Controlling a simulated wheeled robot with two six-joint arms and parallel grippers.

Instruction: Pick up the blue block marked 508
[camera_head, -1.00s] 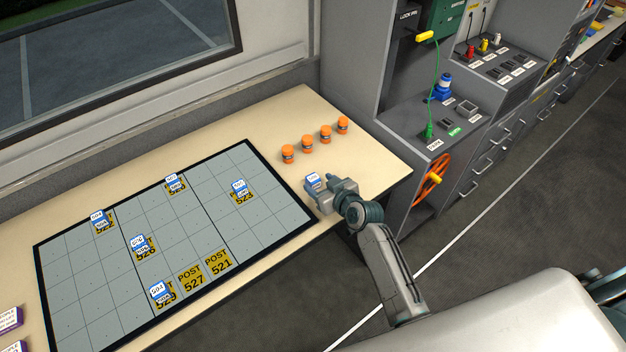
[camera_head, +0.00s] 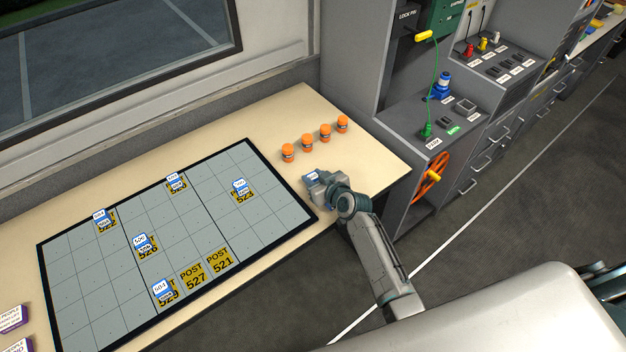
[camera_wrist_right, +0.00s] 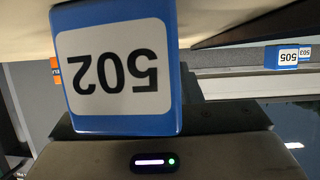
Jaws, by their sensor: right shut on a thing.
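My right gripper (camera_head: 319,183) is shut on a blue block (camera_head: 312,176) with a white label, at the right of the board. In the right wrist view the held block (camera_wrist_right: 118,70) shows upside-down digits that read 502. The gripper's fingers (camera_wrist_right: 120,122) are mostly hidden behind the block there. No block that I can read as 508 shows. Other blue and white blocks stand on the grey board, among them one at the front (camera_head: 161,289), one in the middle (camera_head: 141,241) and one at the right (camera_head: 240,186). My left gripper is not in view.
The grey gridded board (camera_head: 205,225) with yellow POST marks lies on the pale table (camera_head: 275,115). Several orange jars (camera_head: 307,141) stand in a row behind my gripper. A grey console with an orange wheel (camera_head: 432,175) stands to the right.

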